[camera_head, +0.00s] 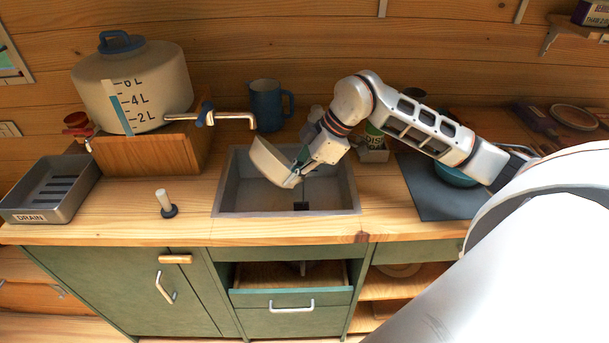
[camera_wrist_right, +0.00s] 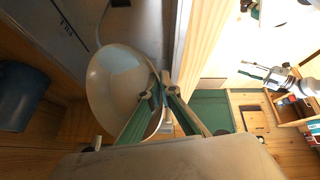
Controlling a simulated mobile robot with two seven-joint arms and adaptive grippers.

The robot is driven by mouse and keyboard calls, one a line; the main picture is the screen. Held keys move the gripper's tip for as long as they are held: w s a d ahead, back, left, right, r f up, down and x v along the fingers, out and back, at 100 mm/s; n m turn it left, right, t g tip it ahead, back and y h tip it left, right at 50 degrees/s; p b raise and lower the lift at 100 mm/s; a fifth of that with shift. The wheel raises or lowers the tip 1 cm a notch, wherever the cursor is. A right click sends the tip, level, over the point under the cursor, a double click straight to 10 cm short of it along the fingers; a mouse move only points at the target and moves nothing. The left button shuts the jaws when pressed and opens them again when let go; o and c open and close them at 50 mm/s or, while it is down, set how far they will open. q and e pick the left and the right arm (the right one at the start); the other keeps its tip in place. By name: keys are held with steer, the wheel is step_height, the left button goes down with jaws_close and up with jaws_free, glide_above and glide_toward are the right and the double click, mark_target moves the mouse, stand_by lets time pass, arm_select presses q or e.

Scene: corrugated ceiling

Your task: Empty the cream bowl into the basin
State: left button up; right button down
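The cream bowl (camera_head: 268,160) is tilted steeply inside the opening of the grey basin (camera_head: 284,213), its lower edge down in the basin. My right gripper (camera_head: 298,170) is shut on the bowl's rim at its right side. In the right wrist view the bowl (camera_wrist_right: 108,82) shows its pale inside with a bluish patch; whether that is liquid I cannot tell. The green fingers of my right gripper (camera_wrist_right: 158,98) pinch the rim there. My left gripper (camera_wrist_right: 262,73) appears small at the right of the wrist view, away from the bowl; its opening is unclear.
A water tank (camera_head: 135,85) with a tap (camera_head: 225,119) stands behind left, the spout toward the basin. A blue mug (camera_head: 267,104) is behind the basin. A drain tray (camera_head: 50,190) and a small upright peg (camera_head: 165,202) are left. A dark mat (camera_head: 425,195) lies right.

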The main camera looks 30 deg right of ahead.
arm_select(q)
steer(key=shift+d, duration=0.25)
arm_select(e)
steer(key=shift+d+r+y, duration=0.25)
steer(key=shift+d+y, duration=0.05)
steer(key=shift+y, duration=0.2)
arm_select(q)
steer(key=shift+a, duration=0.25)
arm_select(e)
steer(key=shift+d+r+y, duration=0.25)
steer(key=shift+d+y, duration=0.05)
steer(key=shift+y, duration=0.1)
arm_select(q)
steer(key=shift+d, duration=0.3)
arm_select(e)
steer(key=shift+d+r+y, duration=0.1)
steer(key=shift+d+y, duration=0.15)
steer(key=shift+y, duration=0.05)
arm_select(q)
steer(key=shift+a, duration=0.3)
arm_select(e)
steer(key=shift+d+r+m+y, duration=0.15)
steer(key=shift+d+m+y, duration=0.15)
steer(key=shift+y, duration=0.2)
